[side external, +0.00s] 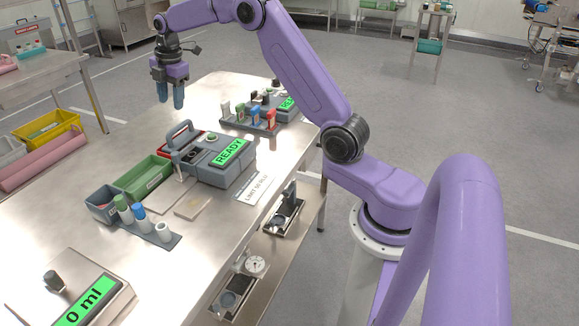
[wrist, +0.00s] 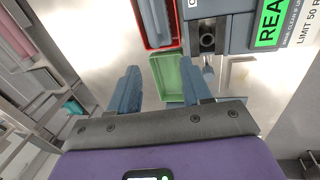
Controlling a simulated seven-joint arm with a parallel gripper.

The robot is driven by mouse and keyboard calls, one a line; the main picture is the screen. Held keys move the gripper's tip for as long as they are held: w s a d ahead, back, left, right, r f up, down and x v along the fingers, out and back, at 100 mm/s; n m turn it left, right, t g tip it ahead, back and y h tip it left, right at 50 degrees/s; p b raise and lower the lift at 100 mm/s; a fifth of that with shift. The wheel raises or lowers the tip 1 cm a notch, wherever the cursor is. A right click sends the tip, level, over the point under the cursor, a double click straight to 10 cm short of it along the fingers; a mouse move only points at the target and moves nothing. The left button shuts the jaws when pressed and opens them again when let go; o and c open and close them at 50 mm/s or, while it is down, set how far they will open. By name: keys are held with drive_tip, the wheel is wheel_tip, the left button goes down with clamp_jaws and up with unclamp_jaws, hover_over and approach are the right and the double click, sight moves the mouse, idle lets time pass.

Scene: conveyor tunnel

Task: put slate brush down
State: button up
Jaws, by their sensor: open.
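My gripper (side external: 172,100) is open, with two blue-grey fingers pointing down above the far left part of the steel table. The wrist view also shows the fingers of my gripper (wrist: 160,90) apart with nothing held between them. I cannot pick out a slate brush with certainty. A long slate-coloured piece (wrist: 156,22) shows over a red tray (wrist: 143,40) in the wrist view; I cannot tell whether it is a brush or the handle of the grey machine (wrist: 222,40). That machine (side external: 215,160) shows a green READY panel in the side view.
A green bin (side external: 147,178) and a grey bin (side external: 103,207) stand left of the machine. A rack of several coloured bottles (side external: 250,120) is behind it. A holder with capped tubes (side external: 150,232) and a scale (side external: 85,303) are nearer. Bare steel lies at the table's left.

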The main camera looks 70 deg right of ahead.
drive_tip(key=s+a+r+m+g, duration=0.1)
drive_tip(key=s+a+r+m, duration=0.1)
drive_tip(key=s+a, duration=1.75)
drive_tip(key=s+d+f+m, duration=0.1)
drive_tip(key=s+d+f, duration=0.1)
drive_tip(key=s, duration=1.1)
drive_tip(key=s+d+f+m+g, duration=0.1)
drive_tip(key=s+d+f+m, duration=0.1)
drive_tip(key=s, duration=1.1)
drive_tip(key=shift+s+f, duration=0.15)
drive_tip(key=shift+f, duration=0.1)
